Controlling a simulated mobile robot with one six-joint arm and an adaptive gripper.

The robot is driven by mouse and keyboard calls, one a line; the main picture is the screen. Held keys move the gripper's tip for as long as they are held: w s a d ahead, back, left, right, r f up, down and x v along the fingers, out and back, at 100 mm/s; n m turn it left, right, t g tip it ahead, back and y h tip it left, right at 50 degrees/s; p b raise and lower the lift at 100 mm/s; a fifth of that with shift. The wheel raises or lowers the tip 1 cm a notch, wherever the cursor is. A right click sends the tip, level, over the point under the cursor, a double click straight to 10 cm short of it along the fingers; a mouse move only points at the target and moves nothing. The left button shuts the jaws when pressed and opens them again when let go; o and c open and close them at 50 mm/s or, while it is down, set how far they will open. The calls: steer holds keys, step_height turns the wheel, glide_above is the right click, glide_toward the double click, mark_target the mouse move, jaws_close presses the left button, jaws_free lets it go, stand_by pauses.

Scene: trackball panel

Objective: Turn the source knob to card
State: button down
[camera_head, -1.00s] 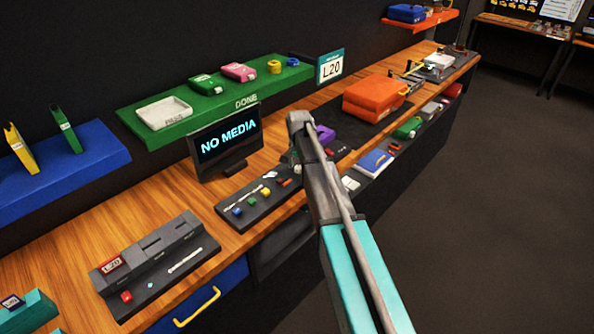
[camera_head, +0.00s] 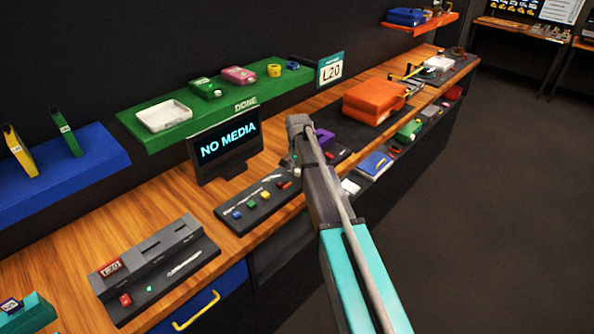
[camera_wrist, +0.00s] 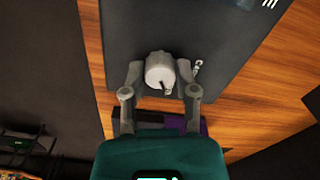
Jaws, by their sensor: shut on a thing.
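The source knob (camera_wrist: 160,76) is a light grey cylinder with a small dark pointer mark on its lower right, seen in the wrist view. It stands on a dark grey panel (camera_wrist: 200,28). My gripper (camera_wrist: 160,68) has one finger on each side of the knob and is shut on it. The panel there (camera_head: 229,216) carries blue, green and yellow buttons. The screen (camera_head: 226,143) behind it reads "NO MEDIA". The knob's position labels are not readable.
A small grey pointer-like part (camera_wrist: 197,67) sits right of the knob. A green shelf (camera_head: 150,138) hangs above the wooden bench (camera_head: 180,198). A grey slotted reader (camera_head: 150,250) stands left along the bench. An orange case (camera_head: 374,101) is further right.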

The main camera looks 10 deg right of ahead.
steer(key=shift+n, duration=0.5)
steer(key=n, duration=1.1)
stand_by(0.3)
steer(key=shift+c, duration=1.9)
jaws_free()
steer(key=shift+r, duration=0.15)
